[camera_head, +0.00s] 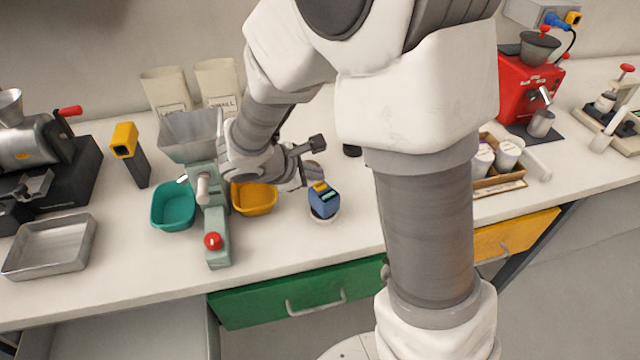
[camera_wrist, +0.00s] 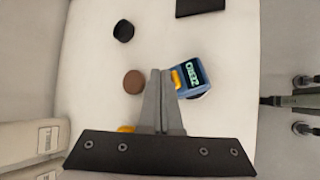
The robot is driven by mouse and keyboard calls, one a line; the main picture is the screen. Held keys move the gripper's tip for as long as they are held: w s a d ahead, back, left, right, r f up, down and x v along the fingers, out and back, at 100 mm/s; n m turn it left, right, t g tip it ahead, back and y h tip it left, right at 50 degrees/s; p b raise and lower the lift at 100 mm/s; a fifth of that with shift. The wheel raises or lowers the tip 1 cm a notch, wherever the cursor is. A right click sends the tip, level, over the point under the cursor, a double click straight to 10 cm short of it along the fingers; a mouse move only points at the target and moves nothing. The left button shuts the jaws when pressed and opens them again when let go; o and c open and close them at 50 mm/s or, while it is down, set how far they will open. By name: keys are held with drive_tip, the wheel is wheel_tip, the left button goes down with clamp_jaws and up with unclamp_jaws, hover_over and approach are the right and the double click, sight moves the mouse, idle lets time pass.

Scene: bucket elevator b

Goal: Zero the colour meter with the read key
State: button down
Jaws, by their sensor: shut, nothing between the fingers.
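The colour meter is a small blue box (camera_head: 324,203) with a dark screen and a yellow key, standing on a pale round base near the bench front. In the wrist view the meter (camera_wrist: 194,78) lies just right of my fingertips. Its lit screen seems to read ZERO, turned sideways. The yellow read key (camera_wrist: 176,78) is on the meter's side facing my fingers. My gripper (camera_wrist: 160,72) is shut and empty, with its tips right beside the key; I cannot tell if they touch.
A brown disc (camera_wrist: 133,81) lies left of my fingertips, and a black cup (camera_wrist: 123,31) stands farther off. A yellow tub (camera_head: 254,198), a teal tub (camera_head: 173,207) and a green mill (camera_head: 214,232) stand left of the meter. A box of jars (camera_head: 500,187) is to the right.

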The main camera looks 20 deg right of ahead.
sight(316, 187)
drive_tip(key=shift+f+b, duration=0.35)
drive_tip(key=shift+b, duration=0.05)
drive_tip(key=shift+f+b, duration=0.4)
drive_tip(key=shift+b, duration=0.05)
idle(0.6)
drive_tip(key=shift+r, duration=0.15)
drive_tip(key=shift+r+p, duration=0.55)
drive_tip(key=shift+r, duration=0.1)
drive_tip(key=shift+r, duration=0.15)
wheel_tip(316, 187, up, 5)
drive_tip(key=p, duration=0.3)
drive_tip(key=shift+p, duration=0.4)
idle(0.5)
